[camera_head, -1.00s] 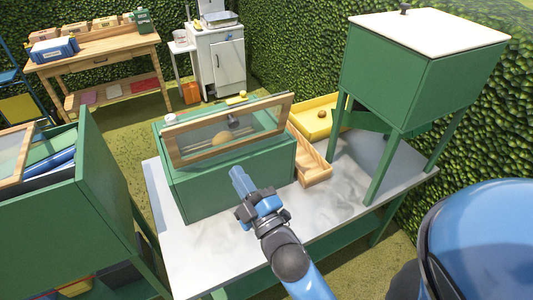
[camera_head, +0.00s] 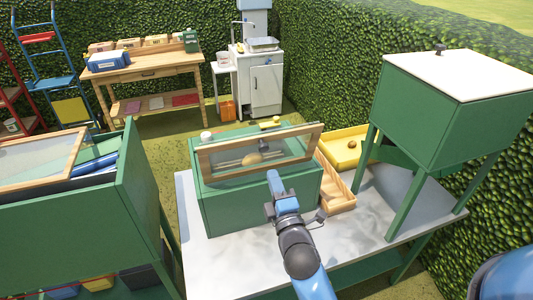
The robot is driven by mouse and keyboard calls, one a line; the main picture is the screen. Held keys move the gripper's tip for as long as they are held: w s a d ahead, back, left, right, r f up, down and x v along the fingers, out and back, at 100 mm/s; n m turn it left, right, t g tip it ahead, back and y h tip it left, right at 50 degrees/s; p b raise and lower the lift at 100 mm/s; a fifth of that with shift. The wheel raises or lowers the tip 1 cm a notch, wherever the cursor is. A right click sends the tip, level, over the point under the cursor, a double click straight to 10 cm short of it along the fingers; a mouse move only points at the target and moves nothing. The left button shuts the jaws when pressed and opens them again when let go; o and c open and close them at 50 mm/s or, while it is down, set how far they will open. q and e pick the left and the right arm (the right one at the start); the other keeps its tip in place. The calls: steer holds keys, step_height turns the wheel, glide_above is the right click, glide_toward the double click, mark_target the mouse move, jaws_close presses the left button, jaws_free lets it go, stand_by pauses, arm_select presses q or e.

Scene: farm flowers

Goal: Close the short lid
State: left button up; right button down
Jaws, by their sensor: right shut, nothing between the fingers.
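A green box (camera_head: 235,212) stands on the grey table. Its wood-framed glass lid (camera_head: 297,142) is tilted up, and a round tan thing shows through the glass. My right gripper (camera_head: 272,174) is shut and empty. In the picture it overlaps the front wall of the box, just below the lid's lower frame bar; I cannot tell whether it touches. At the left, a larger green box (camera_head: 75,218) has a wood-framed glass lid (camera_head: 42,158) on it and blue things inside. My left gripper is not in view.
A wooden tray (camera_head: 337,190) and a yellow tray (camera_head: 343,152) lie to the right of the box. A green cabinet on legs (camera_head: 440,105) stands at the table's right. The grey tabletop (camera_head: 355,243) is clear in front.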

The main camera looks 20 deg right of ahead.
mark_target(263, 149)
steer(key=p+x, duration=0.1)
steer(key=x, duration=0.6)
steer(key=shift+w+p, duration=0.25)
steer(key=shift+p, duration=0.15)
steer(key=shift+r, duration=0.1)
